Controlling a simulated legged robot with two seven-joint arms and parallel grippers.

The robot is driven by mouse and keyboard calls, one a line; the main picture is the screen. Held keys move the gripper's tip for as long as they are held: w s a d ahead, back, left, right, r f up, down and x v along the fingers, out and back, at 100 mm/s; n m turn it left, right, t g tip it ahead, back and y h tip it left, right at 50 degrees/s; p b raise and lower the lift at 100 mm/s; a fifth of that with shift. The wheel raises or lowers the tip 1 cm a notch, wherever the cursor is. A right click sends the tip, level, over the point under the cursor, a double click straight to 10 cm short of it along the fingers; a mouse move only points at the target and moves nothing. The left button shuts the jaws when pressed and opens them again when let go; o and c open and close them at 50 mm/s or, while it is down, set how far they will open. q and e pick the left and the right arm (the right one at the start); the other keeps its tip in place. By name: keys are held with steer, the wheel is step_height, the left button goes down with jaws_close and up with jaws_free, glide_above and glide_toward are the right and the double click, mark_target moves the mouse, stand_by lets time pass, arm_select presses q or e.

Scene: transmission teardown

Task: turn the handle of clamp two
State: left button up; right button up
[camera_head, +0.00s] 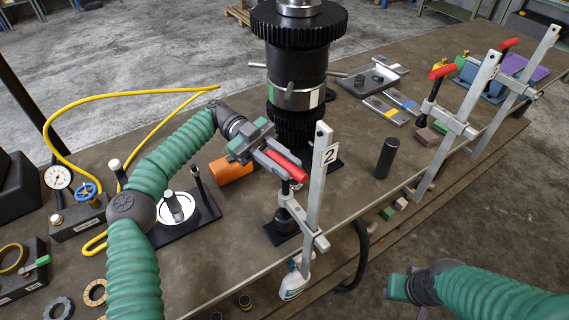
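Clamp two is a grey bar clamp (317,195) with a white label "2", standing upright at the table's front edge. Its red handle (290,167) sits left of the bar, above a dark screw and foot. My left gripper (284,163) reaches in from the left. Its grey fingers lie along the red handle, with the handle's right end sticking out past them. Whether the fingers press on it is too small to tell. My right gripper (398,288) is low at the right, off the table's front edge; its fingers are not clear.
A tall black gear shaft (297,70) stands behind the handle. An orange block (232,170) and a black cylinder (386,158) are nearby. Two more bar clamps with red handles (442,71) stand at the right edge. A yellow hose (75,105) loops at the left.

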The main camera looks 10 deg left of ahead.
arm_select(q)
steer(key=o, duration=0.4)
steer(key=shift+w+a+f, duration=0.1)
steer(key=shift+w, duration=0.05)
steer(key=shift+c, duration=0.2)
step_height(320, 180, up, 3)
steer(key=shift+b, duration=0.55)
steer(key=s+d+r+b, duration=0.2)
steer(key=s+d+b, duration=0.1)
steer(key=s, duration=1.2)
steer(key=shift+s+d+b, duration=0.15)
steer(key=shift+s+b, duration=0.15)
steer(key=shift+b, duration=0.45)
